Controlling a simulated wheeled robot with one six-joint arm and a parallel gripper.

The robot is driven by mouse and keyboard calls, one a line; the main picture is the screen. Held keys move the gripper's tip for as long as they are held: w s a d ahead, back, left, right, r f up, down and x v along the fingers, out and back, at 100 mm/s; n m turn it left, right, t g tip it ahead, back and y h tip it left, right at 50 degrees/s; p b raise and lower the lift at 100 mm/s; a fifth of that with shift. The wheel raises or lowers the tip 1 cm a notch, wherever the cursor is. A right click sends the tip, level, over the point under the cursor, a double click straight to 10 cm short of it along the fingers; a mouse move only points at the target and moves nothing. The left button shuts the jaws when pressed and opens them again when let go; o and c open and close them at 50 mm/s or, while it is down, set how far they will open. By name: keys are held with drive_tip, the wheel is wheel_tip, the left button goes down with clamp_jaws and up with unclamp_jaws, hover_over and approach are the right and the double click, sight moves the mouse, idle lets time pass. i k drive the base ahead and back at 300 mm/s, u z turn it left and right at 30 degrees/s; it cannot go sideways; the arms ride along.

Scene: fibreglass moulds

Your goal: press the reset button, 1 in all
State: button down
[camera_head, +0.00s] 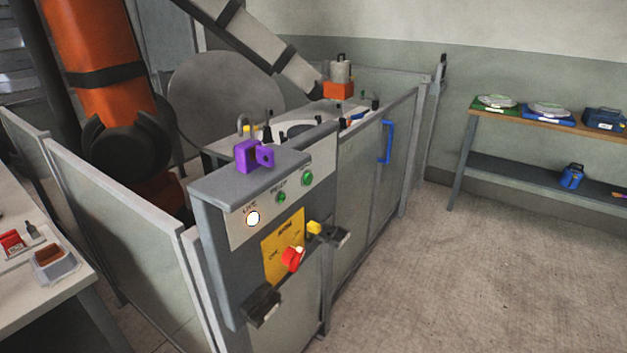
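A grey control box (226,188) stands at the corner of a fenced cell, with a light sloping panel on its front. A small green button (281,197) sits in the middle of the panel; the small label above it seems to read RESET but is blurred. Up and to the right is a second green button (307,178), its label not legible. To the left is a round white lamp (253,218), lit, under a label that seems to read LIVE. Nothing touches either button. My gripper is not in view.
A red knob (292,258) on a yellow plate (272,262) and black brackets (262,306) stick out below the panel. A purple object (246,156) sits on the box top. A workbench (40,290) is left, a shelf table (560,128) right. Floor (450,270) right is clear.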

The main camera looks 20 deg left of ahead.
sight(308, 178)
drive_tip(key=k, duration=0.7)
drive_tip(key=u, duration=0.8)
drive_tip(key=i, duration=0.5)
